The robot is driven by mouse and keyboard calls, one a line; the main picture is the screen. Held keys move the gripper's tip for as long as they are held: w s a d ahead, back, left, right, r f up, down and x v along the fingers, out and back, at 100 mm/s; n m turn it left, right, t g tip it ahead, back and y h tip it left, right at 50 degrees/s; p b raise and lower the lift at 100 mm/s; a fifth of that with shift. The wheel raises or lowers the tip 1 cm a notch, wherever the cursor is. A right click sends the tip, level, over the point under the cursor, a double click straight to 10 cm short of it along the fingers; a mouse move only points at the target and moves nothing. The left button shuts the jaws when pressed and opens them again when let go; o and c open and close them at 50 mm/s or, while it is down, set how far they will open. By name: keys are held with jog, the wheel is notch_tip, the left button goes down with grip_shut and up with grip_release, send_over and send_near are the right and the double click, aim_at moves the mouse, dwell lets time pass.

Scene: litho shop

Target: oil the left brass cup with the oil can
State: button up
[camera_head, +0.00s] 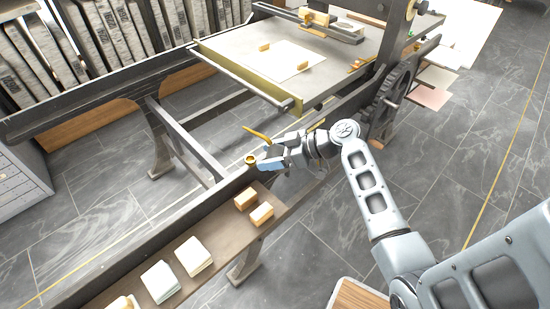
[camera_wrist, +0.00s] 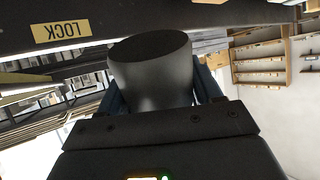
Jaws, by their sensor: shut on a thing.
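The oil can (camera_head: 256,132) shows its thin curved brass spout in the head view, pointing to the upper left; its body is mostly hidden by my gripper. In the wrist view its dark grey round body (camera_wrist: 152,78) fills the space between my fingers. My gripper (camera_head: 272,160) is shut on the can, beside the press rail. A small brass cup (camera_head: 250,160) sits on the rail just left of my gripper. The spout tip appears above the cup in the picture and apart from it; I cannot tell their distance in depth.
A lower shelf holds wooden blocks (camera_head: 261,213) and pale stacks (camera_head: 194,256). The press bed (camera_head: 245,70) lies behind my gripper, with a gear wheel (camera_head: 391,88) to the right. A yellow LOCK label (camera_wrist: 61,30) shows upside down. Floor at right is clear.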

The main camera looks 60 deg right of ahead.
jog(key=shift+s+f+n+g+y, duration=0.15)
jog(key=shift+s+f+g, duration=0.05)
jog(key=shift+s, duration=0.3)
jog(key=shift+s+f+n+g+y, duration=0.15)
jog(key=shift+s+g, duration=0.05)
jog(key=shift+s, duration=0.25)
jog(key=shift+s+d+f+g+h+p, duration=0.1)
jog(key=shift+s+f+g+h+p, duration=0.2)
jog(key=shift+f+g+p, duration=0.4)
jog(key=shift+s+f+g+h+p, duration=0.25)
jog(key=shift+f+g+p, duration=0.2)
jog(key=shift+f, duration=0.35)
jog(key=shift+s+f+p, duration=0.1)
jog(key=shift+s+p, duration=0.05)
jog(key=shift+p, duration=0.3)
jog(key=g+p, duration=0.1)
jog(key=p, duration=0.1)
jog(key=r+g+p, duration=0.1)
jog(key=g+p, duration=0.1)
jog(key=shift+s+d+h, duration=0.15)
jog(key=shift+s+h, duration=0.2)
jog(key=shift+s, duration=0.05)
jog(key=shift+s+r+g+p, duration=0.2)
jog(key=shift+g+p, duration=0.45)
jog(key=shift+p, duration=0.4)
jog(key=shift+f, duration=0.15)
jog(key=shift+d, duration=0.1)
jog(key=shift+s, duration=0.1)
